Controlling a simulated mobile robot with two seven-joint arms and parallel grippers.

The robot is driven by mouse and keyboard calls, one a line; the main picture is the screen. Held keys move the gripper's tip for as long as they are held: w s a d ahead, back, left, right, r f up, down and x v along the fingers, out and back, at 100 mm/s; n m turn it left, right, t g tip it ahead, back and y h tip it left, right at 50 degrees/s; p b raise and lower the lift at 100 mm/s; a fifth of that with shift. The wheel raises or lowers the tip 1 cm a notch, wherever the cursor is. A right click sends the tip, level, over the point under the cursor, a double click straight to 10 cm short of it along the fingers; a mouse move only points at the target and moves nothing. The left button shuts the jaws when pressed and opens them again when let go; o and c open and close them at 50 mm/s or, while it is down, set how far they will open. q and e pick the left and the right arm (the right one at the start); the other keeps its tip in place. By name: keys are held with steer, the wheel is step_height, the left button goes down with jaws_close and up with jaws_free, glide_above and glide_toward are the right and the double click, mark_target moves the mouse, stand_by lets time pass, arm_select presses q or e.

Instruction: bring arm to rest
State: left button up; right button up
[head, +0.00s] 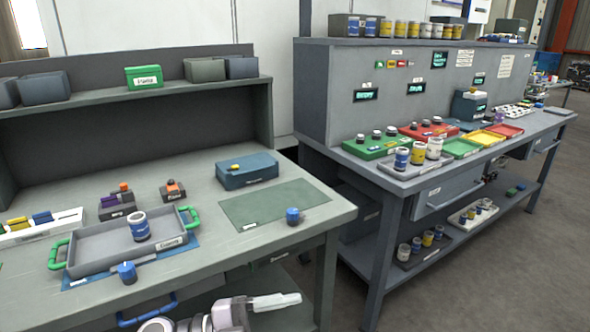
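One of my arms shows at the bottom edge, in front of the left bench. It comes in from the lower left, so I take it as my left, and its gripper (276,302) points right. The pale fingers are seen edge-on, low beside the bench front, and I cannot tell whether they are open or shut. Nothing is visibly held. My other gripper is out of view. On the left bench (200,185), a grey tray (102,258) with green handles holds a blue-and-white jar (139,226).
A blue knob-like piece (127,272) stands by the tray's front, another (292,216) beside the green mat (262,205). A blue-grey box (247,170) sits behind. The right bench (440,178) carries jars and coloured trays. Open floor (480,270) lies in front of it.

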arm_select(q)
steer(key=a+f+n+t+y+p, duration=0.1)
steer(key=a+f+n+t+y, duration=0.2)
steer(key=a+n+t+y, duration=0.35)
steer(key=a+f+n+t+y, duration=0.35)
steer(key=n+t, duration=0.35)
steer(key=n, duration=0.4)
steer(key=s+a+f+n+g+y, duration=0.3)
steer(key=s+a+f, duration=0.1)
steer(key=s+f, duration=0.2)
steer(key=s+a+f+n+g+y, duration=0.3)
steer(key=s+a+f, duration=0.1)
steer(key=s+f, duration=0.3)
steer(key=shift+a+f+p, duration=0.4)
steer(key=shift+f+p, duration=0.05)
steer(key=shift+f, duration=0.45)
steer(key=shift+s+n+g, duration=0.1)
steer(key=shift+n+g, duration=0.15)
